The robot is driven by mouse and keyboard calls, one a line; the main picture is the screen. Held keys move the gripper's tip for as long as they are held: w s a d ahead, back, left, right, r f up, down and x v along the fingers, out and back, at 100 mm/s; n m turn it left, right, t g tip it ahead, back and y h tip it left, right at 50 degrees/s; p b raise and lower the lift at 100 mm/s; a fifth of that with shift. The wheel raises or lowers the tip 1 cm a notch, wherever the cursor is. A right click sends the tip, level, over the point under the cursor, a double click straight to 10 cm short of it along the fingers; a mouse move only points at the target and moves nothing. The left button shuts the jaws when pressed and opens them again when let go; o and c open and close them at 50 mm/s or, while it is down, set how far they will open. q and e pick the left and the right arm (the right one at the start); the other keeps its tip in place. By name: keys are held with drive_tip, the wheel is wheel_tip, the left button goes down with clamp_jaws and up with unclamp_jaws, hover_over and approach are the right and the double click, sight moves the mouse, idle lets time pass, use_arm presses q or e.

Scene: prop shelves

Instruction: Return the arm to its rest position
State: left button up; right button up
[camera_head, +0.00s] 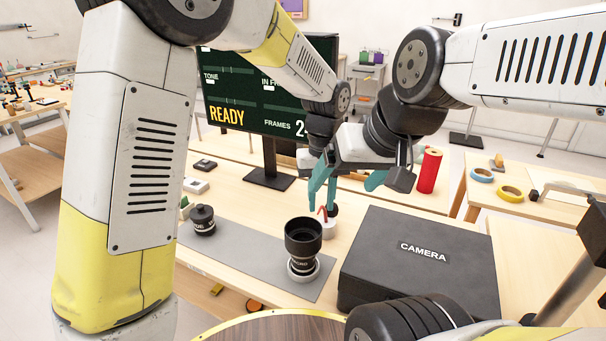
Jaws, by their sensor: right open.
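My left arm runs up the left side and bends forward to a wrist in the middle. The left gripper (321,190) is above the far edge of the grey mat, with teal fingers pointing down. My right arm comes in from the upper right. The right gripper (375,178) is open near the black camera case, with nothing seen in it. The two grippers overlap in the picture, so the left opening is unclear. A black lens (303,238) stands upright in a pale ring on the mat, nearer than both grippers. No rest position is marked in view.
A black case marked CAMERA (425,250) lies right of the lens. A smaller lens (203,220) stands on the grey mat (245,248) at left. A small white holder (328,229) stands below the grippers. A monitor (225,95) and a red cylinder (429,171) are behind.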

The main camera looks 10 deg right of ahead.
use_arm(q)
drive_tip(key=a+r+t+h, duration=0.1)
drive_tip(key=a+r, duration=0.6)
drive_tip(key=a, duration=0.2)
drive_tip(key=s+a+r+t, duration=0.2)
drive_tip(key=s+a, duration=0.4)
drive_tip(key=a, duration=0.3)
drive_tip(key=s+a+r+t+h, duration=0.1)
drive_tip(key=s+a+r+t, duration=0.2)
drive_tip(key=s+a, duration=0.4)
drive_tip(key=shift+s+a+r, duration=0.15)
drive_tip(key=shift+a+r, duration=0.7)
drive_tip(key=shift+a, duration=0.3)
